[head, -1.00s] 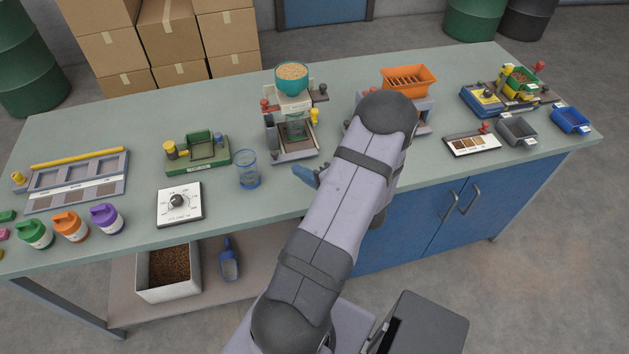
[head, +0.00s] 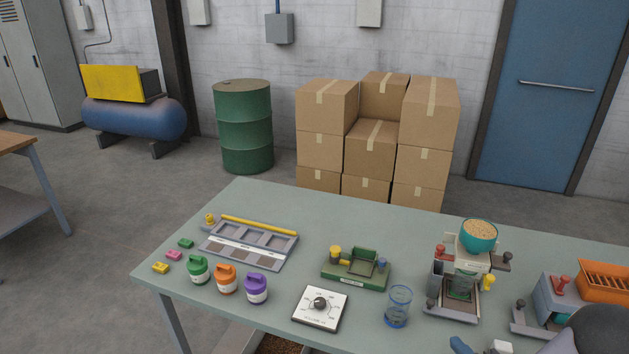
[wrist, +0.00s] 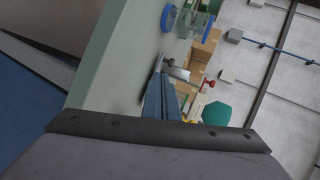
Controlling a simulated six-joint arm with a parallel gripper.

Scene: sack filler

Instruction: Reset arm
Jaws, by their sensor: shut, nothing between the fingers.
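My arm (head: 590,330) shows only in part at the bottom right corner of the head view. The blue fingertips of my gripper (head: 460,345) reach in at the bottom edge, in front of the sack filler (head: 455,290) with its teal bowl of grain (head: 478,236). In the wrist view, which is tilted on its side, my gripper (wrist: 163,92) is shut and empty, with its blue fingers together. The teal bowl (wrist: 215,114) appears beyond them. I cannot tell the exact gap between the fingers and the bench things.
A clear blue cup (head: 398,307) stands left of my gripper, near a dial box (head: 320,305). A green scale-like fixture (head: 356,270), a grey tray (head: 248,245) and several coloured jars (head: 226,280) stand further left. An orange-topped machine (head: 575,295) is close by my arm.

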